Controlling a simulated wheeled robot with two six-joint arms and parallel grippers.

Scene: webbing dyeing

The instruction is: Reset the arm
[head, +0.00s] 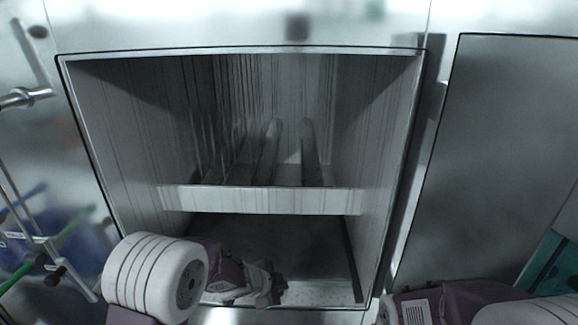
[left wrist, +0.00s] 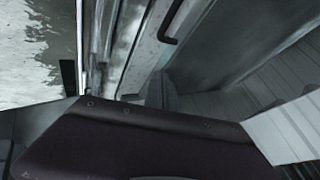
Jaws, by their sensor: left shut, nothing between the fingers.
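My left arm comes in at the lower left of the head view. Its gripper (head: 268,284) is shut and empty, at the lower front of the open metal chamber (head: 390,150). My right arm shows only in part at the lower right of the head view, and its gripper is out of the picture. The left wrist view is mostly filled by my own dark arm part, with metal panels and edges close by; no fingers can be made out there.
A pale crossbar (head: 262,200) spans the chamber, with two rods (head: 309,150) behind it. A closed metal panel (head: 490,150) stands to the right. A rack with blue and green rods (head: 40,240) is at the left. The chamber's lower opening is free behind my gripper.

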